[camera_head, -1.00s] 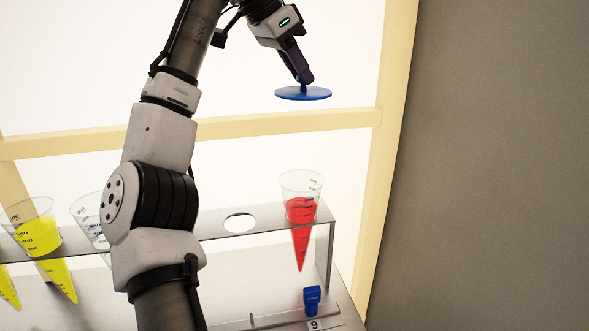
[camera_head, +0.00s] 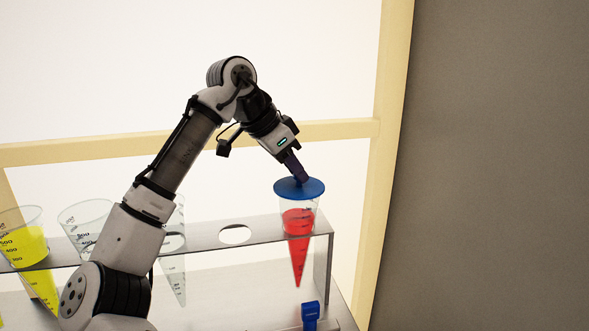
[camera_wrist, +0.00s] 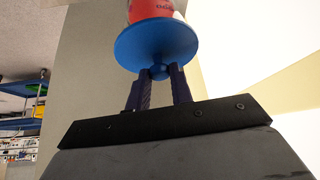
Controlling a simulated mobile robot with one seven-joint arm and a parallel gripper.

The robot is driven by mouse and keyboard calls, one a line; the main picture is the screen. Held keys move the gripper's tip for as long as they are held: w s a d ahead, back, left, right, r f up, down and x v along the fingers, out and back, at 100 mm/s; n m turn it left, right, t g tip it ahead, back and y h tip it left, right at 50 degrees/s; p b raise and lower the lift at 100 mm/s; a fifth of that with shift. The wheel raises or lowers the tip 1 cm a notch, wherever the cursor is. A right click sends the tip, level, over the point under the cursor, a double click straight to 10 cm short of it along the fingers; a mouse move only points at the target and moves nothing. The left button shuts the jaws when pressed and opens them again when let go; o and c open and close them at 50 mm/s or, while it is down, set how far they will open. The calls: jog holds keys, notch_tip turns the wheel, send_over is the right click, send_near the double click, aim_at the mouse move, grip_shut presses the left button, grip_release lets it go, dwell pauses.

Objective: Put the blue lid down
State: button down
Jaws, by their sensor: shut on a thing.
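The blue lid (camera_head: 299,188) is a flat round disc with a small knob. It lies across the top of the clear cone (camera_head: 298,243) holding red liquid, at the right end of the shelf; I cannot tell whether it is fully seated. My gripper (camera_head: 302,180) is above the lid and shut on its knob. In the wrist view my gripper (camera_wrist: 160,82) has both fingers on the knob, with the lid (camera_wrist: 155,45) beyond them and the red cone (camera_wrist: 150,10) behind it, partly hidden by the lid.
The metal shelf (camera_head: 262,235) has an empty round hole (camera_head: 235,234) left of the red cone. A yellow cone (camera_head: 25,245) and clear cones (camera_head: 85,222) stand further left. A blue clip-like thing (camera_head: 310,314) is below the red cone. A grey wall (camera_head: 480,160) is at right.

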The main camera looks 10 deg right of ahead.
jog(key=shift+f, duration=0.15)
jog(key=c, duration=1.2)
grip_release()
jog(key=shift+c, duration=0.2)
jog(key=shift+a+r, duration=0.15)
jog(key=shift+r, duration=0.35)
jog(key=p+v, duration=0.1)
jog(key=v, duration=1)
jog(key=shift+s+a+r, duration=0.1)
jog(key=shift+a, duration=0.05)
